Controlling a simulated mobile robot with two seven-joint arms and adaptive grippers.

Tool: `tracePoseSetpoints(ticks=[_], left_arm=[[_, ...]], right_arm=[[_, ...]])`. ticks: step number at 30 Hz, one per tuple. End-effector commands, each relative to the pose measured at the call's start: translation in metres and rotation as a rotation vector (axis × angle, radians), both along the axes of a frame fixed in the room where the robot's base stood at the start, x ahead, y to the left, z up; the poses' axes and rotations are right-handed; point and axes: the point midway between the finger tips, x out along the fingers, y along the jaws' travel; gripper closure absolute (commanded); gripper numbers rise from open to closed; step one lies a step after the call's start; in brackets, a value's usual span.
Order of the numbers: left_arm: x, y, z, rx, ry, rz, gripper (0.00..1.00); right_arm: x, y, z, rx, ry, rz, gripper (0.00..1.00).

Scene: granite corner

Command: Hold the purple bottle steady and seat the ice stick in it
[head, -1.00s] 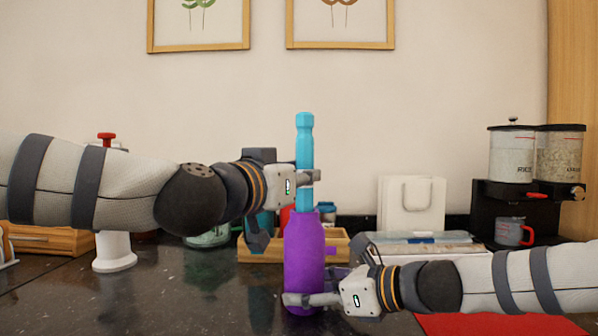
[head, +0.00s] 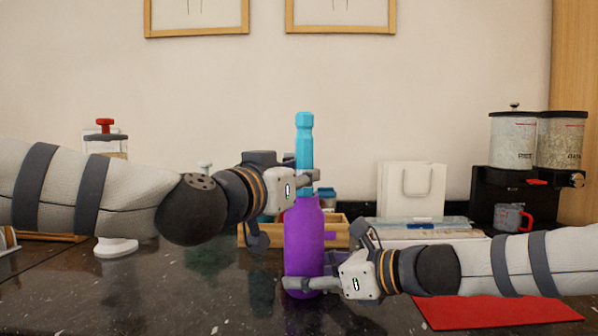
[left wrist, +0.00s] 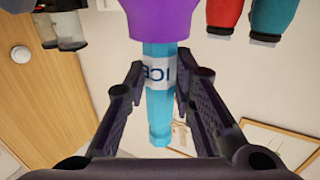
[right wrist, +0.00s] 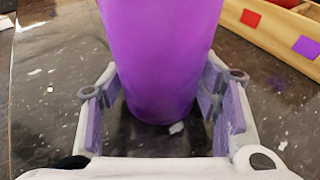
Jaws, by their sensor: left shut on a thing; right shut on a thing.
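The purple bottle (head: 304,235) stands upright on the dark granite counter. My right gripper (head: 303,284) is shut on it near its base; in the right wrist view, the bottle (right wrist: 160,60) fills the space between the fingers. The light-blue ice stick (head: 304,140) is upright above the bottle and in line with it. My left gripper (head: 308,186) is shut on the stick just above the bottle's top. In the left wrist view, the stick (left wrist: 160,105) with its ICE label runs up to the bottle's mouth (left wrist: 160,30). Its lower end is hidden, apparently inside the bottle.
A wooden tray (head: 338,236) is behind the bottle. A white bag (head: 410,190) and a flat pack (head: 415,225) are right of it, with dispensers (head: 538,140) farther right. A red mat (head: 490,312) lies at front right. The front counter left of the bottle is clear.

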Motion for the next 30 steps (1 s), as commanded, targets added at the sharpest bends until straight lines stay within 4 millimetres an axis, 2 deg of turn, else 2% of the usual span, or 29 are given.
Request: tracePoseSetpoints(ticks=[18, 19, 21, 22, 30], left_arm=[[0.000, 0.000, -0.016, 0.000, 0.001, 0.000, 1.00], [0.000, 0.000, -0.016, 0.000, 0.001, 0.001, 0.72], [0.000, 0.000, -0.016, 0.000, 0.002, 0.001, 0.56], [0.000, 0.000, -0.016, 0.000, 0.002, 0.001, 0.53], [0.000, 0.001, -0.019, 0.001, 0.006, 0.001, 0.53]], right_arm=[[0.000, 0.000, -0.001, 0.000, 0.001, 0.000, 0.59], [0.000, 0.000, -0.001, 0.000, 0.001, 0.000, 0.59], [0.000, 0.000, -0.001, 0.000, 0.001, 0.000, 0.58], [0.000, 0.000, -0.001, 0.000, 0.001, 0.000, 0.58], [0.000, 0.000, -0.001, -0.001, 0.003, -0.001, 0.59]])
